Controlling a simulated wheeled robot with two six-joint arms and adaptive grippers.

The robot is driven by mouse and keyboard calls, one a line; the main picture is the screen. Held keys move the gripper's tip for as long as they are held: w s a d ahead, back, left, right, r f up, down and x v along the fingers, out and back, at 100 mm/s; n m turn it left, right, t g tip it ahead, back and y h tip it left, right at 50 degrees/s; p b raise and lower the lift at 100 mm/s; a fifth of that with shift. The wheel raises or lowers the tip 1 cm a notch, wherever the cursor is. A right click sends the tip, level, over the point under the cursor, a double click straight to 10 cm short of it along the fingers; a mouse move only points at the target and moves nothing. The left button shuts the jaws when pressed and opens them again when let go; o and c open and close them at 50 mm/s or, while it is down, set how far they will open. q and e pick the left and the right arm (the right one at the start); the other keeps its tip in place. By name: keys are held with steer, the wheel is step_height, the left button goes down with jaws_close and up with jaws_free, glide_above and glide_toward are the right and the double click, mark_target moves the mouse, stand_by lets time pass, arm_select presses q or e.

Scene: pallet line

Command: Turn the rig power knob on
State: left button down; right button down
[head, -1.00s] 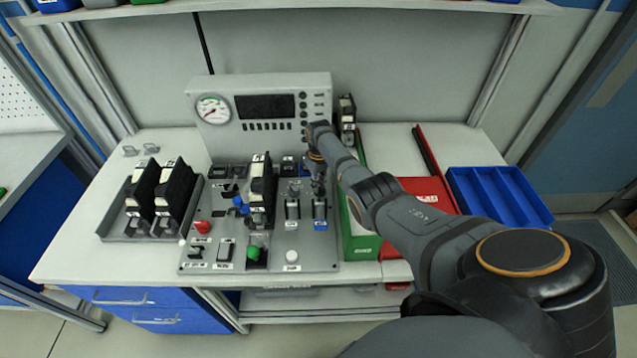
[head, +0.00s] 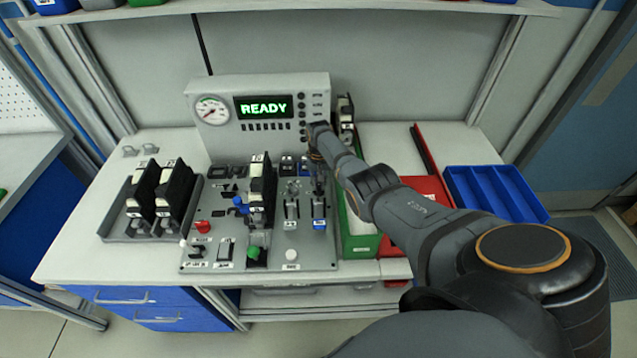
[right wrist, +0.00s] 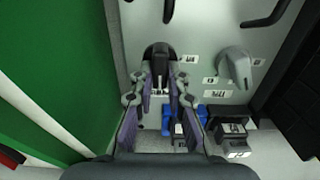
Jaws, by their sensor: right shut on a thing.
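The rig's control panel (head: 215,256) lies flat on the bench, with an upright console (head: 222,142) behind it. The console display (head: 263,107) is lit and reads READY in green. My right gripper (head: 318,184) reaches down to the panel's right part. In the right wrist view my right gripper (right wrist: 161,84) is shut on a black knob (right wrist: 159,54), its fingers on either side of it. The knob's pointer lies roughly along the fingers. In the head view the knob is largely hidden by the gripper. My left gripper is not in view.
A grey knob (right wrist: 235,66) stands beside the held one. A green box (head: 360,245), a red tray (head: 430,190) and a blue divided tray (head: 495,193) lie to the right. A rack (head: 120,226) with two black modules stands left. A gauge (head: 211,110) sits on the console.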

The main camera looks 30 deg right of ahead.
stand_by(0.5)
steer(key=c, duration=1.3)
jaws_free()
step_height(320, 180, up, 12)
